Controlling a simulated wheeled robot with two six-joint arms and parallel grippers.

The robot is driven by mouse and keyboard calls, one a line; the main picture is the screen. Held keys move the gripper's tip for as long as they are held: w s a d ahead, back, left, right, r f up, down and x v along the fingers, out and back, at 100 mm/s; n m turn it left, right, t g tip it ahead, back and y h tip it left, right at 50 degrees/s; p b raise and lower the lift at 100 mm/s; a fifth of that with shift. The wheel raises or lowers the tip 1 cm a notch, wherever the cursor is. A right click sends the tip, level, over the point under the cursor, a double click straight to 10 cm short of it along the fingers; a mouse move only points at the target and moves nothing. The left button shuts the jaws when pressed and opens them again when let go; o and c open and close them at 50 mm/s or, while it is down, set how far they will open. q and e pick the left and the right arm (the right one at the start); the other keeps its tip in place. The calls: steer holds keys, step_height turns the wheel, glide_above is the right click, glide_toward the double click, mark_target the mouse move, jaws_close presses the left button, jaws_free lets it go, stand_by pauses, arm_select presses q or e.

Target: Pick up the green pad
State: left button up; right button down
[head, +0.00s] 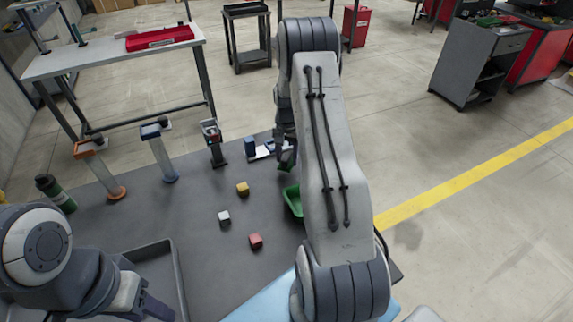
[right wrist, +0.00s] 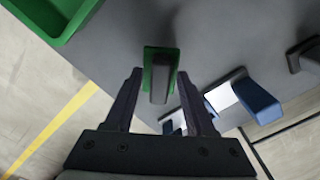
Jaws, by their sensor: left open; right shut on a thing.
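The green pad (right wrist: 150,62), with a dark grey upright grip on it, is between the fingertips of my right gripper (right wrist: 160,74) in the right wrist view. The fingers are shut on it. In the head view my right gripper (head: 286,155) is at the far right part of the dark table, and only a sliver of green shows there. I cannot tell whether the pad touches the table. My left gripper (head: 155,308) is open at the lower left, far from the pad, and its fingers are partly cut off.
A green bin (head: 293,202) stands just nearer than my right gripper. Blue-and-white pieces (head: 262,152) lie beside it. Yellow (head: 243,188), white (head: 224,217) and red (head: 256,240) blocks are mid-table. Upright posts (head: 160,155) line the far left, and a dark tray (head: 178,270) is near.

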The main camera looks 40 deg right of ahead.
steer(key=s+d+r+b, duration=0.2)
steer(key=s+d+r, duration=0.2)
steer(key=s+r, duration=0.3)
steer(key=s, duration=0.3)
steer(key=shift+s+d+r, duration=0.25)
steer(key=shift+s+d, duration=0.05)
steer(key=shift+s, duration=0.05)
